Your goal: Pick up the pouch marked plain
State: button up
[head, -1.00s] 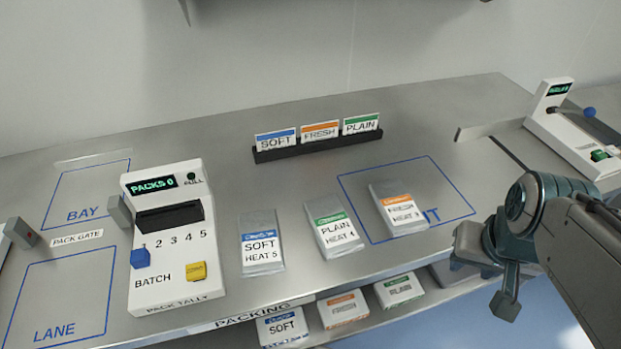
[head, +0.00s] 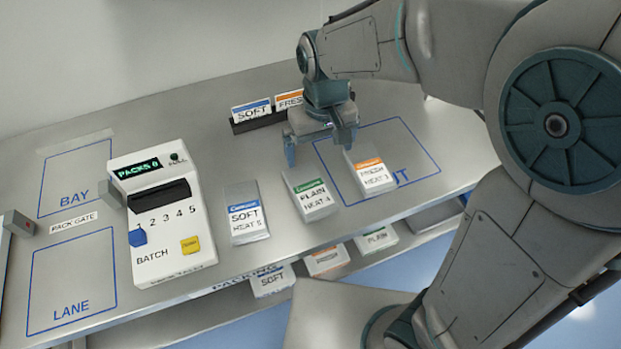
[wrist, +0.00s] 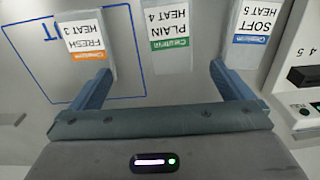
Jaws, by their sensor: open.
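The pouch marked PLAIN HEAT 4 (head: 311,194), grey with a green and white label, lies on the bench between two other pouches. It also shows in the wrist view (wrist: 168,32), upside down and ahead of the fingers. My gripper (head: 322,148) is open and empty above the bench, behind the plain pouch and apart from it. In the wrist view the two blue fingers (wrist: 160,85) are spread wide, with the plain pouch roughly between their lines. The SOFT HEAT 5 pouch (head: 245,213) lies left of it. The FRESH HEAT 3 pouch (head: 370,174) lies right of it.
The white pack tally machine (head: 160,220) stands left of the pouches. A dark card rack (head: 258,121) with SOFT and FRESH cards stands behind, partly hidden by my arm. More packs sit on a shelf below (head: 272,282). The blue-outlined LANE area (head: 72,280) is clear.

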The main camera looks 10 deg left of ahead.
aim_at(310, 188)
jog(key=shift+n, duration=0.3)
jog(key=f, duration=0.4)
jog(key=a+f+p, duration=0.1)
jog(key=f, duration=0.4)
jog(key=a+f, duration=0.1)
jog(key=f, duration=0.4)
jog(key=shift+s, duration=0.1)
jog(key=shift+r, duration=0.1)
jog(key=c, duration=1)
